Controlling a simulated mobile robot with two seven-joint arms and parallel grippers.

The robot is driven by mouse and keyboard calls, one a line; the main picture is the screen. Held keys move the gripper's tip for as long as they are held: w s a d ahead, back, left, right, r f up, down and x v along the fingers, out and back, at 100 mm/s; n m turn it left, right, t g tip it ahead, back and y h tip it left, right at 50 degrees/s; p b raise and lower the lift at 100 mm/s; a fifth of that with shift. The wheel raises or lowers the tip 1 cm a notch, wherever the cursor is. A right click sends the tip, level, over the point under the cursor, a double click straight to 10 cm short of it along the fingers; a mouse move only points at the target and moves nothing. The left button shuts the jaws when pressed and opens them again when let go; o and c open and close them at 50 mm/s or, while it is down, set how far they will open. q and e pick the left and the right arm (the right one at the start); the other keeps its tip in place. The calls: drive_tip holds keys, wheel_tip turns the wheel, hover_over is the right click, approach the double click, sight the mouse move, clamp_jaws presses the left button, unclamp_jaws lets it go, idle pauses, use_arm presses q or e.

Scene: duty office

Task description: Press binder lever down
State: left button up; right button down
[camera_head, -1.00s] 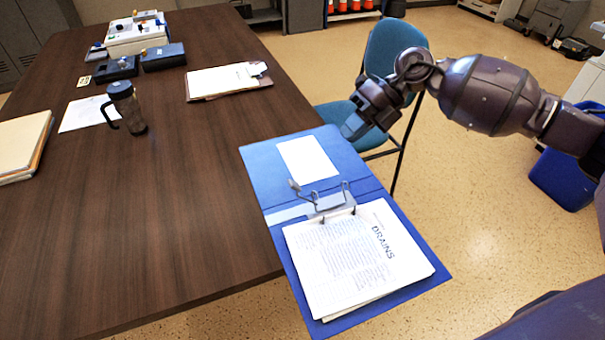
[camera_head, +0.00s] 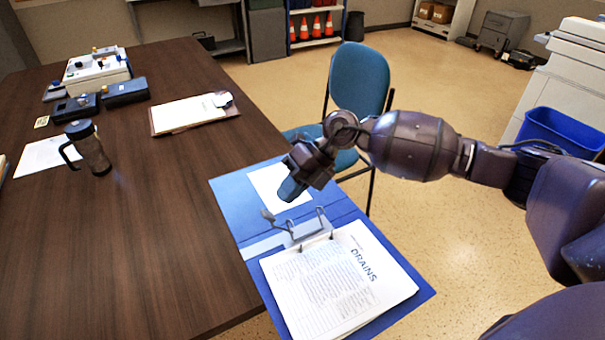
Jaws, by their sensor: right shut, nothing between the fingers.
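An open blue binder (camera_head: 226,201) lies at the right edge of the table, partly overhanging it. Its metal lever mechanism (camera_head: 299,229) sits near the spine, with the lever (camera_head: 268,215) standing raised at its left end. A stack of printed paper headed "DRAINS" (camera_head: 338,285) lies on the near side. My right gripper (camera_head: 289,190) is shut and empty, pointing down over the white sheet (camera_head: 267,186) on the far cover. It is a short way beyond the lever and appears apart from it. My left gripper is out of view.
A dark mug (camera_head: 88,148), a clipboard (camera_head: 190,112) and several dark boxes near a white device (camera_head: 97,71) stand farther back on the table (camera_head: 120,240). A blue chair (camera_head: 359,80) is behind my right arm. The table's near part is clear.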

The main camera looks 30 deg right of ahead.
sight(268, 214)
drive_tip(key=x, duration=0.3)
drive_tip(key=shift+a+f, duration=0.15)
drive_tip(key=shift+f, duration=0.05)
drive_tip(key=shift+a+f, duration=0.15)
drive_tip(key=shift+a, duration=0.05)
